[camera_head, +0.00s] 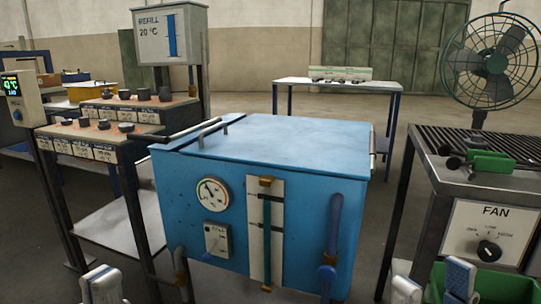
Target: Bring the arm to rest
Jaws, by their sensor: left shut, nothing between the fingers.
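My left gripper (101,284) shows at the bottom left edge, with its fingers together and nothing between them. It is in front of the left bench, left of the blue tank (270,150), and apart from it in the picture. My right gripper (433,283) shows at the bottom right, with its two fingertips apart and a green bin (505,287) behind them. No object shows between them. The rest of both grippers and both arms is below the frame.
The blue tank has a gauge (212,194) and front pipes. A bench with dark knobs (100,125) and a REFILL box (170,35) stand left. A FAN panel (488,232), green-handled tool (490,160) and fan (495,62) are right. A table (340,84) stands behind.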

